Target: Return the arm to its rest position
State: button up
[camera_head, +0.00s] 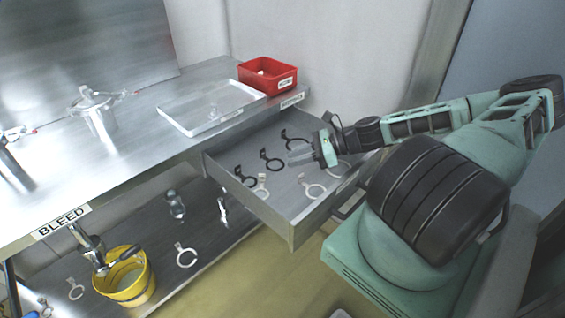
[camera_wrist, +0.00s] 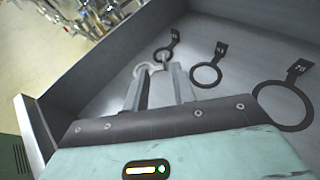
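My gripper (camera_head: 300,155) is over the open drawer (camera_head: 292,228), pointing left in the head view. I cannot tell the height of the fingertips above the drawer floor. My arm is stretched out from the right side of the head view.
Several black rings (camera_head: 272,163) and pale rings (camera_head: 313,190) lie in the drawer. Its walls surround my gripper. The steel counter (camera_head: 150,145) above holds a white tray (camera_head: 195,125) and a red bin (camera_head: 268,85). A yellow bucket (camera_head: 135,290) stands lower left.

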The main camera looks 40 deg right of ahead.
jog(key=shift+s+d+r, duration=0.15)
jog(key=shift+s+d, duration=0.05)
jog(key=shift+s, duration=0.05)
dwell(0.4)
